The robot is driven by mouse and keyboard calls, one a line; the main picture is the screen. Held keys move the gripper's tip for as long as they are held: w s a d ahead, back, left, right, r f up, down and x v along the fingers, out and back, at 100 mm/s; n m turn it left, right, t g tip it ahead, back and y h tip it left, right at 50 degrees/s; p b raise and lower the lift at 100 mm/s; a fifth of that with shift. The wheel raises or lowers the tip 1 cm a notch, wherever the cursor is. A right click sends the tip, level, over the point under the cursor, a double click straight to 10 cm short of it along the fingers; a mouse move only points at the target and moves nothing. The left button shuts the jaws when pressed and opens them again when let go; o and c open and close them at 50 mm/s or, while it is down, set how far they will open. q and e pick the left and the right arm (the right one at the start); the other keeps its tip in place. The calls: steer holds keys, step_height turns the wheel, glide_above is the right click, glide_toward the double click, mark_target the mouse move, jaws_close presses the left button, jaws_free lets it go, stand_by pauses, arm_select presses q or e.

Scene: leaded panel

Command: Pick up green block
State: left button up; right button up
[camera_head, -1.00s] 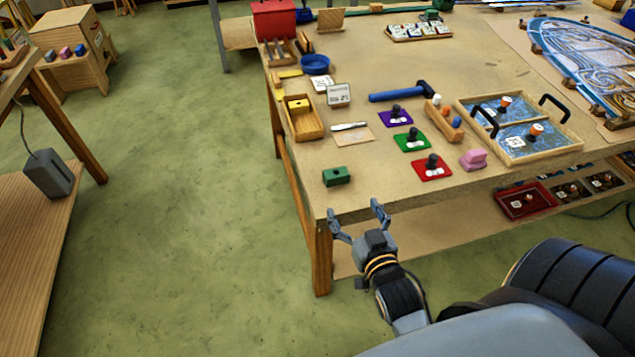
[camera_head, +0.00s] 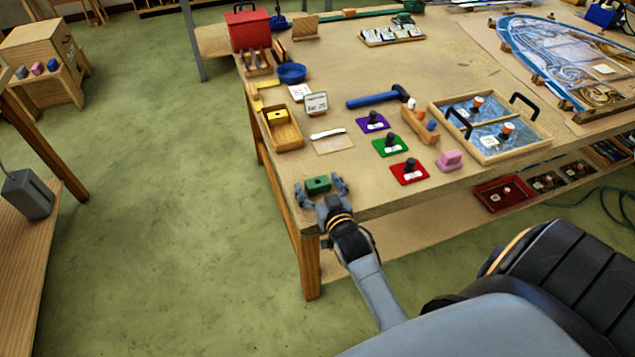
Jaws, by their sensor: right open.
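The green block (camera_head: 317,184) lies on the near left corner of the wooden table (camera_head: 225,100), with a small dark spot on its top. My right gripper (camera_head: 321,187) is open at the table's near edge. Its two fingers stand on either side of the block, one to the left and one to the right. I cannot tell whether either finger touches the block. My left gripper is not in view.
A red square plate with a black knob (camera_head: 409,172) and a pink block (camera_head: 450,160) lie to the right. A wooden tray with a yellow block (camera_head: 282,138) is behind. Table surface around the green block is clear.

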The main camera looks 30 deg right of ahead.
steer(key=shift+c, duration=0.2)
steer(key=c, duration=1.1)
steer(key=shift+c, duration=0.2)
